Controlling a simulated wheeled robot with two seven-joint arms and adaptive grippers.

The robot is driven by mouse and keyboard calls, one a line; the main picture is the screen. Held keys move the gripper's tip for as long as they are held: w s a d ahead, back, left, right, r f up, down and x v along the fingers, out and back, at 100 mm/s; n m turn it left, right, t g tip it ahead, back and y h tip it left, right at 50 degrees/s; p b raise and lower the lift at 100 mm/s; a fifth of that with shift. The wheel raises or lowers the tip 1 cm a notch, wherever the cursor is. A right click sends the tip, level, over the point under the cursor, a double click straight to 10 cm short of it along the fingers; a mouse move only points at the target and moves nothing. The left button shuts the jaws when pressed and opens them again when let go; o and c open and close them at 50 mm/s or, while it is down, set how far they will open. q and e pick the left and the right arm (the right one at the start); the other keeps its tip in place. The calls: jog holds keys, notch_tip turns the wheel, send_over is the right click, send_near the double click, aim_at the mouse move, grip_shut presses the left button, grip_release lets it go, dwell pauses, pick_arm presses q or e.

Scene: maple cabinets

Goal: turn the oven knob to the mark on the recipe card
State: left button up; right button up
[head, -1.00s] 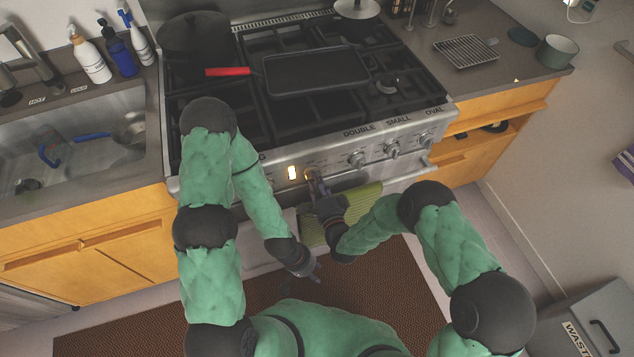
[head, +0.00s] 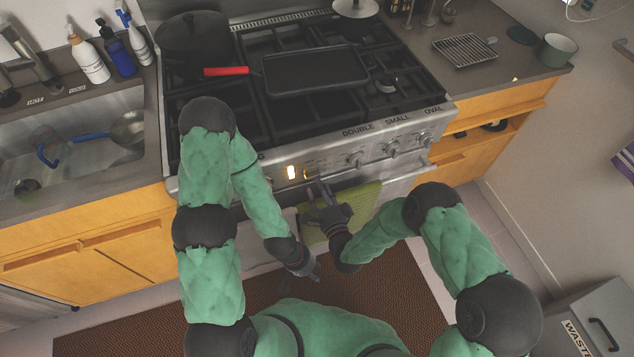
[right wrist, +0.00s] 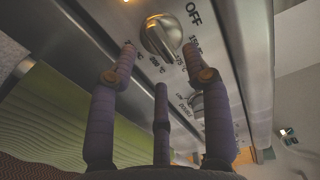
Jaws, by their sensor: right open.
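The oven knob (right wrist: 161,36) is a round metal knob with a raised grip on the stove's front panel. Printed marks, including OFF and 150, ring it in the right wrist view. The knob's pointer setting is hard to read. My right gripper (head: 318,190) is open in front of the panel; in the right wrist view its fingers (right wrist: 160,65) are spread below the knob and apart from it. My left gripper (head: 313,273) hangs low in front of the oven, empty as far as I see; its opening is unclear. I cannot make out a recipe card.
A green towel (head: 362,203) hangs on the oven front, close to my right gripper. Other knobs (head: 355,159) line the panel to the right. A pan with a red handle (head: 315,72) sits on the stove. A waste bin (head: 590,325) stands at lower right.

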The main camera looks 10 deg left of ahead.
jog(key=v, duration=0.9)
jog(key=shift+w, duration=0.1)
